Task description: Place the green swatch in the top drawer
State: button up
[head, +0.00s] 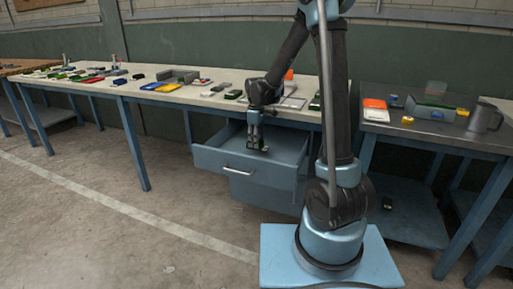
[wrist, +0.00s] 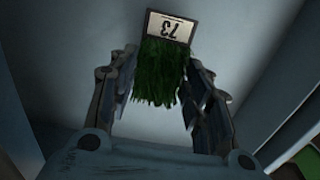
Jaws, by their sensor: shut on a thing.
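The top drawer (head: 222,164) is pulled out below the long workbench, and its visible floor is bare. My gripper (head: 258,147) points down inside the drawer's opening, near its floor. In the wrist view my gripper (wrist: 160,62) has its fingers on both sides of the green swatch (wrist: 158,80), a shaggy turf piece with a white label reading 73. The gripper is shut on it. Grey-blue drawer surfaces lie around and behind the swatch. In the head view the swatch is too small to make out, and I cannot tell whether it touches the drawer floor.
The long workbench (head: 150,94) holds several small coloured pieces. A lower drawer front (head: 258,190) is below the open drawer. A dark side bench (head: 455,135) at right carries a metal mug (head: 484,118) and an open box (head: 432,106). The floor at front left is clear.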

jog(key=shift+f, duration=1.7)
jog(key=o, duration=0.7)
jog(key=shift+f, duration=0.1)
jog(key=shift+o, duration=0.2)
jog(key=shift+r, duration=3.85)
